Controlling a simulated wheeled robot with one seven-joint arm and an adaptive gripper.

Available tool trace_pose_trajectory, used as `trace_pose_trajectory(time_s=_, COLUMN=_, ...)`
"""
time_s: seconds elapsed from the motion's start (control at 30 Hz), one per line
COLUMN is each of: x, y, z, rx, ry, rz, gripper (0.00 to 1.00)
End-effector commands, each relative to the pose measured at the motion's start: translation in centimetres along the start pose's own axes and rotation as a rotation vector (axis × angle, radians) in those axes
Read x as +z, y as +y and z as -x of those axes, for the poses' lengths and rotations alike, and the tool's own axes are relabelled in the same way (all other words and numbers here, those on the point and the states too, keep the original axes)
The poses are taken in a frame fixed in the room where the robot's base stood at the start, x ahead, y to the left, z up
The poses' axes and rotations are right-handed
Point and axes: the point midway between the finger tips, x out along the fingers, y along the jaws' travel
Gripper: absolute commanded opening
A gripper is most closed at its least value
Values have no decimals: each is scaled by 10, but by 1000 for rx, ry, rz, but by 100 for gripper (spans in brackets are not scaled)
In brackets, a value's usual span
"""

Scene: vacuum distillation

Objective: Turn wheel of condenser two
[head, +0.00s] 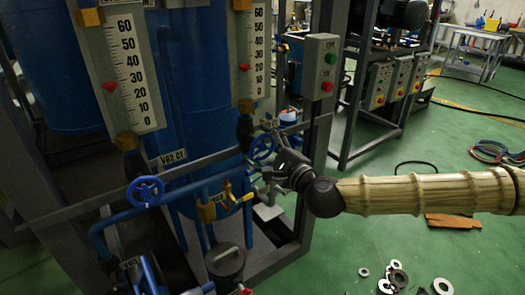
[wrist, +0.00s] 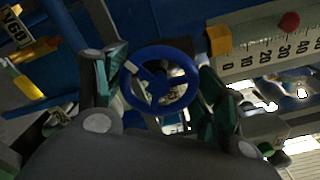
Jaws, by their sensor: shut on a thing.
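A blue handwheel (head: 262,146) sits on the valve below the right-hand scale, in front of the blue tank. It also shows in the middle of the wrist view (wrist: 160,54), between the two green-padded fingers. My gripper (head: 262,165) reaches in from the right and is shut on this wheel. In the wrist view my gripper (wrist: 163,88) has one finger at each side of the rim. A second blue handwheel (head: 145,190) is further left, below the left scale, with nothing on it. No label reading condenser two is legible.
Two white scales, left (head: 122,62) and right (head: 252,55), stand above the wheels. A yellow-handled valve (head: 235,203) and pipes lie just below left of my gripper. A control box (head: 321,66) hangs on the grey frame. Washers (head: 398,277) lie on the open green floor.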

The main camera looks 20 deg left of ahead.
Motion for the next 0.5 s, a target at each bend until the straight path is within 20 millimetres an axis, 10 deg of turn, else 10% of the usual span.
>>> trace_pose_trajectory(time_s=0.5, x=-1, y=0, z=0, rx=0, ry=2, rz=-174, gripper=46)
